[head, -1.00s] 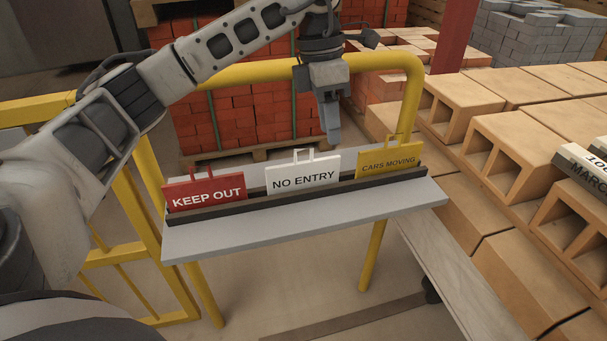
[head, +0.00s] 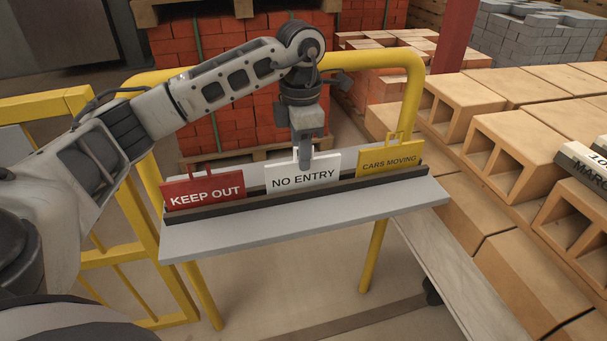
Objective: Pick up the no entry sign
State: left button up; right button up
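The white no entry sign (head: 303,175) stands upright in the dark slotted holder (head: 268,198) on the grey shelf, between the two other signs. My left gripper (head: 304,164) points down at the sign's top handle, and its fingers cover most of that handle. I cannot tell whether the fingers are open or closed on it. My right gripper is not in the head view.
The red keep out sign (head: 203,189) stands to the left and the yellow cars moving sign (head: 390,158) to the right. A yellow rail (head: 413,88) frames the grey shelf (head: 300,218). Tan hollow bricks (head: 512,150) fill the right side.

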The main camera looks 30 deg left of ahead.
aim_at(280, 177)
pick_arm(q)
notch_tip(280, 177, down, 4)
jog(key=shift+s+f, duration=0.1)
jog(key=shift+s, duration=0.05)
grip_shut()
jog(key=shift+r, duration=0.2)
